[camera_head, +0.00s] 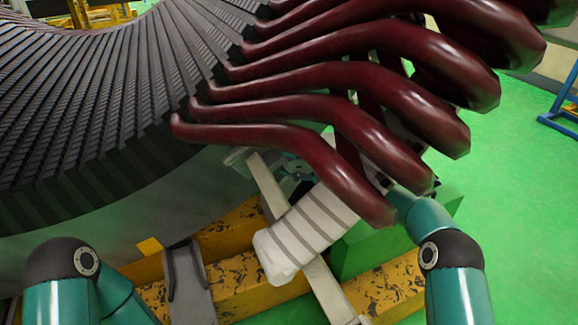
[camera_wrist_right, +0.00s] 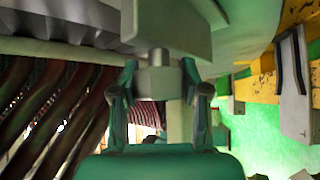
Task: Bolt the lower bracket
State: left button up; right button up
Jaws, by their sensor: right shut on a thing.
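In the right wrist view my right gripper (camera_wrist_right: 156,82) is shut on a grey round bolt (camera_wrist_right: 155,80), with one finger on each side. The bolt's narrower shank (camera_wrist_right: 158,57) points up to the underside of a pale grey bracket piece (camera_wrist_right: 180,28). I cannot tell whether the shank has entered it. In the head view the right gripper (camera_head: 297,168) shows only as small teal parts under the lowest dark red coil (camera_head: 300,143); its bolt is not clear there. The left arm enters at the lower left, and its gripper is outside the view.
Several dark red coil ends (camera_head: 410,90) overhang my right arm closely. The large ribbed stator core (camera_head: 110,100) fills the upper left. A white ribbed piece (camera_head: 305,235) and a pale bar (camera_head: 323,285) lie below the coils. Worn yellow beams (camera_head: 240,285) stand underneath; green floor (camera_head: 530,240) is clear at right.

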jog(key=m+y+b, duration=0.1)
jog(key=f+m+t+y+b, duration=0.1)
jog(key=m+b, duration=0.1)
jog(key=shift+d+t, duration=0.15)
jog(key=shift+t, duration=0.15)
jog(key=shift+r+m+t+y+b, duration=0.1)
jog(key=shift+m+t+y+b, duration=0.2)
jog(key=shift+m+t+b, duration=0.65)
jog(key=shift+m, duration=0.35)
jog(key=o, duration=1.1)
jog(key=shift+o, duration=0.2)
jog(key=shift+r+p, duration=0.2)
jog(key=shift+p, duration=0.1)
jog(key=v, duration=1.2)
